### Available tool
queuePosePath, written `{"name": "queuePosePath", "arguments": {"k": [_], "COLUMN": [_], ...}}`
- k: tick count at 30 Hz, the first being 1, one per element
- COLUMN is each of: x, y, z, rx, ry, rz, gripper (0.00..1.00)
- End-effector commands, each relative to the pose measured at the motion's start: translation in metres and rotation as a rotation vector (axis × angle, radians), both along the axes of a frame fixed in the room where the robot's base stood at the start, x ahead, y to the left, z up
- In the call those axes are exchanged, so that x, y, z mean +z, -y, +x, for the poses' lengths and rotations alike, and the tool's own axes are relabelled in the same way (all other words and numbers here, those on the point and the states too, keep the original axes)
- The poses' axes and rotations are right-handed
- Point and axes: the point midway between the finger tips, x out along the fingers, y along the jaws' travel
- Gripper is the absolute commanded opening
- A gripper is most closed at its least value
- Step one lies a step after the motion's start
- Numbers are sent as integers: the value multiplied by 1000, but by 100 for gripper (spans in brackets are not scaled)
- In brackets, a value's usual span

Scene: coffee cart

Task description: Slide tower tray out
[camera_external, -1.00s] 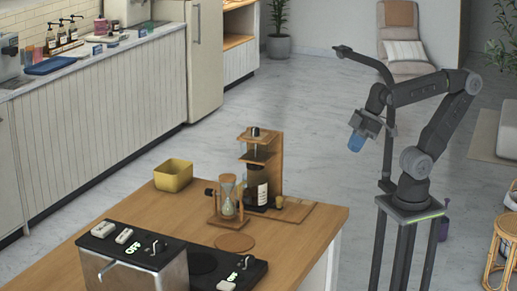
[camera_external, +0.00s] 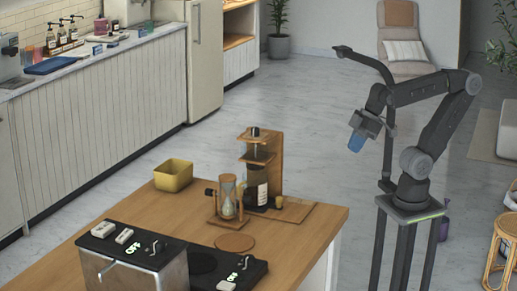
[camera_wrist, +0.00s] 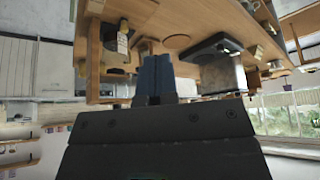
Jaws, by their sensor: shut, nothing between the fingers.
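The wooden coffee tower (camera_external: 277,160) stands upright near the right end of the wooden cart top, with a dark labelled bottle (camera_external: 257,188) in its lower part. A flat wooden board (camera_external: 299,210), possibly the tray, lies at its foot; I cannot tell whether it is a separate sliding piece. A small round knob-like part shows beside the bottle. My gripper (camera_external: 356,144), with blue fingers, is shut and empty in the air right of the cart, well apart from the tower. The fingers also show in the wrist view (camera_wrist: 155,75), where the scene appears upside down.
A yellow bin (camera_external: 173,175), a round wooden coaster (camera_external: 234,243) and a machine with black top plates (camera_external: 130,244) share the cart. The air between my gripper and the tower looks clear.

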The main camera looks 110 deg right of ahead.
Motion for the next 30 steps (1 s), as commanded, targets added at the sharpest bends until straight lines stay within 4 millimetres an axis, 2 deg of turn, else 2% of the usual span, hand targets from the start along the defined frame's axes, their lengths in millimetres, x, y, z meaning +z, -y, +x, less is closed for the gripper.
{"name": "queuePosePath", "arguments": {"k": [14,19,23,29,30], "x": [0,1,3,-4,-7], "y": [0,2,10,28,32], "z": [0,7,29,84,95], "rx": [0,-53,-235,-675,-765], "ry": [0,-21,-83,-171,-179], "rz": [0,14,49,94,97], "gripper": [0,16,29,48,48]}}
